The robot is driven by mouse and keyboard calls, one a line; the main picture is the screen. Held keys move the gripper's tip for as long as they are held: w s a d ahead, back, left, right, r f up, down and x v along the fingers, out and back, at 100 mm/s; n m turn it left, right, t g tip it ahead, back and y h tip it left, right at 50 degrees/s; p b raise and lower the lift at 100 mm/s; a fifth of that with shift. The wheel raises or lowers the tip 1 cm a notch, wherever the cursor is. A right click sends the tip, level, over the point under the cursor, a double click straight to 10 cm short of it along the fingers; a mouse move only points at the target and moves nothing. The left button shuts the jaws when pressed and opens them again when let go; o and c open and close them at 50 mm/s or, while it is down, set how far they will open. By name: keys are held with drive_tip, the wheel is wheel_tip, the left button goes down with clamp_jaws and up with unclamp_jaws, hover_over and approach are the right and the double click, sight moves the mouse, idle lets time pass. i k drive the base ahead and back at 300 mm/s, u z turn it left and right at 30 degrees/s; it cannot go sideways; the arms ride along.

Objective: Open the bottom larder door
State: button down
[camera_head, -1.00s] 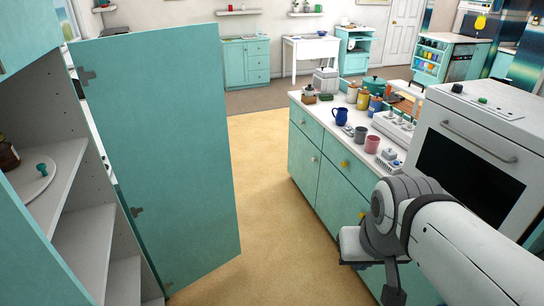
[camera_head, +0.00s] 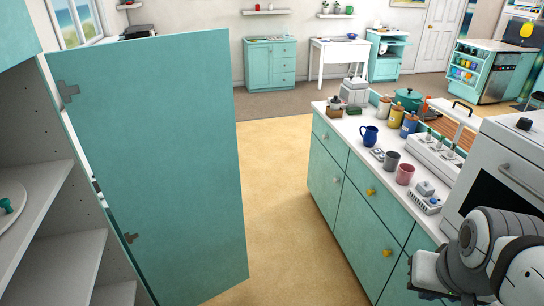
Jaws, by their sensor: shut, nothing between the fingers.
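The larder door (camera_head: 165,165) is a tall teal panel at the left. It stands wide open, swung out from the white-shelved larder (camera_head: 75,265). Dark hinges show along its left edge. My gripper (camera_head: 428,294) is at the lower right, small and partly seen beyond my arm's wrist. It is shut and empty, in front of the teal counter drawers and well apart from the larder door.
A counter (camera_head: 350,210) with teal fronts runs along the right, with a blue jug (camera_head: 369,135), mugs and jars on top. A white oven (camera_head: 510,165) stands at the right edge. Clear tan floor (camera_head: 285,240) lies between door and counter.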

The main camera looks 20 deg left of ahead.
sight(152, 118)
drive_tip(key=u, duration=0.2)
drive_tip(key=i, duration=1.1)
drive_tip(key=u, duration=0.75)
drive_tip(key=i, duration=0.3)
drive_tip(key=u, duration=0.1)
drive_tip(key=k, duration=0.8)
drive_tip(key=u, duration=0.15)
drive_tip(key=i, duration=0.8)
